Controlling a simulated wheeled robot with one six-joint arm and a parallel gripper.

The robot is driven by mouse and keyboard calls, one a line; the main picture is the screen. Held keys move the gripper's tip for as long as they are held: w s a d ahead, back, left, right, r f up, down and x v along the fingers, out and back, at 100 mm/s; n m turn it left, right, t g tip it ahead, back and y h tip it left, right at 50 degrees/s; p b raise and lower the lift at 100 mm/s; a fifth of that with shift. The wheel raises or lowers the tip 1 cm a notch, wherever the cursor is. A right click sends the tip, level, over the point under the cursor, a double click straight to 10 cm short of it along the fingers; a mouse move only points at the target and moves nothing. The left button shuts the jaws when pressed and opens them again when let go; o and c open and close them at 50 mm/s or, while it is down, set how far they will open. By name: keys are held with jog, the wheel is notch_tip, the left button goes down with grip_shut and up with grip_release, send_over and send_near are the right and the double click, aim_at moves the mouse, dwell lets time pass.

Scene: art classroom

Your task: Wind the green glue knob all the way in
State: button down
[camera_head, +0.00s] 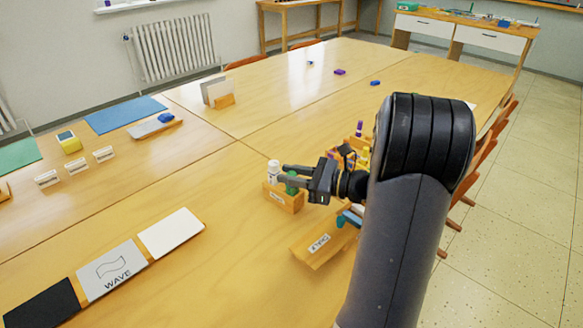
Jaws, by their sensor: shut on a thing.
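The green glue knob (292,188) shows as a small green upright piece at a low wooden block (283,203) with a white label, right of the table's middle. My gripper (284,175) reaches in from the right, level, with its fingers around the green piece and shut on it. The fingers hide part of the green piece. A white bottle or stick (273,170) stands upright on the same block, just beyond the fingertips. How far the knob is wound in cannot be told at this size.
A labelled wooden tray (307,254) lies in front of the block, partly behind my arm. A wooden holder (346,148) with coloured pieces stands behind the gripper. Black, WAVE (111,269) and white cards lie at the left front. The table between is clear.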

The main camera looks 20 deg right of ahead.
jog(key=shift+n+g+y+p, duration=0.4)
jog(key=shift+n+g+y, duration=0.1)
jog(key=c, duration=1.2)
grip_release()
jog(key=shift+c, duration=0.2)
jog(key=p+v, duration=0.1)
jog(key=v, duration=0.9)
jog(key=shift+d, duration=0.4)
jog(key=shift+s+r, duration=0.1)
